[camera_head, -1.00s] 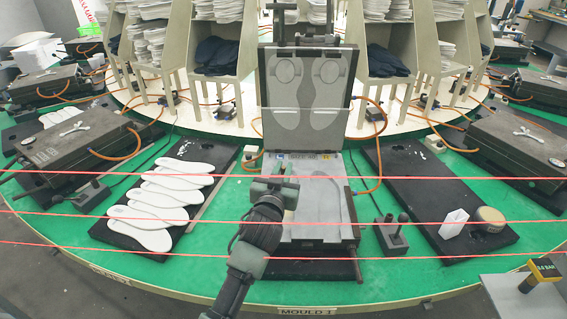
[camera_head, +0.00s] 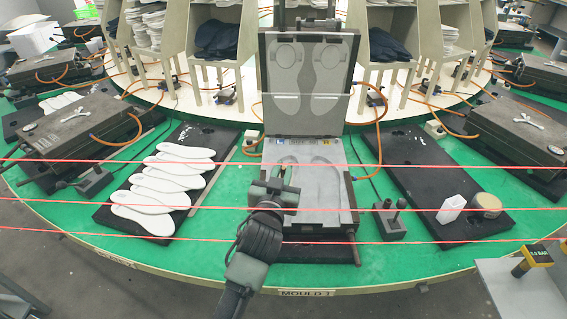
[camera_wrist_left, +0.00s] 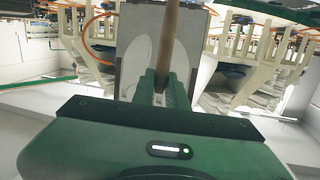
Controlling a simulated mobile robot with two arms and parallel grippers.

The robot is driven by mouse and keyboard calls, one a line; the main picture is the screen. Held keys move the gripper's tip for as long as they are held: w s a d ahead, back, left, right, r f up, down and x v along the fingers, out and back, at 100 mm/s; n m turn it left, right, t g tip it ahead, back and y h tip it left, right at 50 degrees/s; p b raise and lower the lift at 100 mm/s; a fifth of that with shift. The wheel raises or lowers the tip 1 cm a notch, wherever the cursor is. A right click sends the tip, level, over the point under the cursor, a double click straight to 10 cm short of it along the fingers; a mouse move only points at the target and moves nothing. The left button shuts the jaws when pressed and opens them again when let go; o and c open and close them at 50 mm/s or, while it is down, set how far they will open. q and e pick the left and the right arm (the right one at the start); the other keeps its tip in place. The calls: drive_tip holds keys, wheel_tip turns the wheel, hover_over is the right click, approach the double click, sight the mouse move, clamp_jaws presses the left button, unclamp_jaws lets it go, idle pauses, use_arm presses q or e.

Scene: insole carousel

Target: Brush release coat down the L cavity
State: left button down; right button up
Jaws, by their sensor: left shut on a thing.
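The open mould stands in front of me, its lid (camera_head: 308,110) raised and its lower half (camera_head: 335,222) flat. Two foot-shaped cavities lie in the lower half. The right one (camera_head: 328,178) shows well; the left one is mostly hidden behind my gripper. My left gripper (camera_head: 278,186) is over the left side of the lower half, shut on a brown wooden handle (camera_wrist_left: 169,40), seen upright in the left wrist view. The handle's working end is out of sight, so I cannot tell whether it touches the cavity. My right gripper is not in view.
White insoles (camera_head: 165,185) lie on a black board at the left. A white bottle (camera_head: 451,208) and a round tin (camera_head: 487,205) stand on the right board. A lever box (camera_head: 390,220) is beside the mould. Red lines cross the front.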

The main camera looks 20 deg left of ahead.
use_arm(q)
drive_tip(key=shift+w+a+f, duration=0.1)
drive_tip(key=shift+w+a, duration=0.1)
drive_tip(key=shift+w, duration=0.5)
drive_tip(key=shift+w+a, duration=0.2)
drive_tip(key=shift+w, duration=0.45)
drive_tip(key=w+a+b, duration=0.4)
drive_tip(key=w, duration=0.9)
drive_tip(key=shift+w+r, duration=0.2)
drive_tip(key=shift+w, duration=0.15)
idle(1.2)
wheel_tip(320, 180, up, 8)
drive_tip(key=p, duration=0.6)
drive_tip(key=shift+p, duration=0.35)
drive_tip(key=shift+f, duration=0.1)
idle(0.9)
